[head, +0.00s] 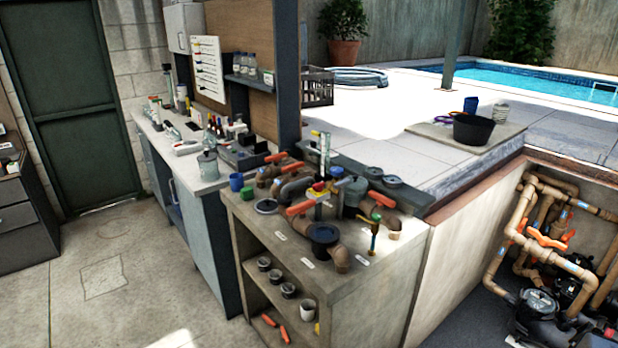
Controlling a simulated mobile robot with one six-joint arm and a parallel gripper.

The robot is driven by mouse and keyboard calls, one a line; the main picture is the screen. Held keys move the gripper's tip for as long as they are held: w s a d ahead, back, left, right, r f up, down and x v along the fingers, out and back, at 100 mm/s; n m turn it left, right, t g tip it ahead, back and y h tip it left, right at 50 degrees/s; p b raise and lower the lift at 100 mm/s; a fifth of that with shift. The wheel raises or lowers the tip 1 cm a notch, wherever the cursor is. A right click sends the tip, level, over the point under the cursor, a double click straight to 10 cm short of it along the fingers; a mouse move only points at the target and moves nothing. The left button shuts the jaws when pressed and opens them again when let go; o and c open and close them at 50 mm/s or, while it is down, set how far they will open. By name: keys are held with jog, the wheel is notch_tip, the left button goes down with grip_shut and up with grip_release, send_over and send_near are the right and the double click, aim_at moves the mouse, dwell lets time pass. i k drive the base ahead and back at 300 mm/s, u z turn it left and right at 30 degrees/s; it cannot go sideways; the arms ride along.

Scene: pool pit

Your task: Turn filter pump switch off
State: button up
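A black pump with a grey lid (540,300) sits low in the pit at the lower right, partly cut off by the picture's bottom edge. More black equipment (572,285) stands beside and behind it. Tan pipes (520,215) with orange valve handles (545,240) rise around the pumps along the pit wall. A small red spot (609,333) shows on dark equipment at the lower right corner; I cannot tell what it is. I cannot make out a filter pump switch or its position. My gripper is not in view.
A bench (375,285) crowded with valves and fittings stands in the middle, left of the pit wall (450,265). A grey cabinet counter (205,235) runs behind it. Open floor (120,285) lies at left. The pool (520,85) is at the back right.

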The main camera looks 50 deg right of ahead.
aim_at(318, 187)
jog(key=i, duration=0.9)
jog(key=z, duration=0.05)
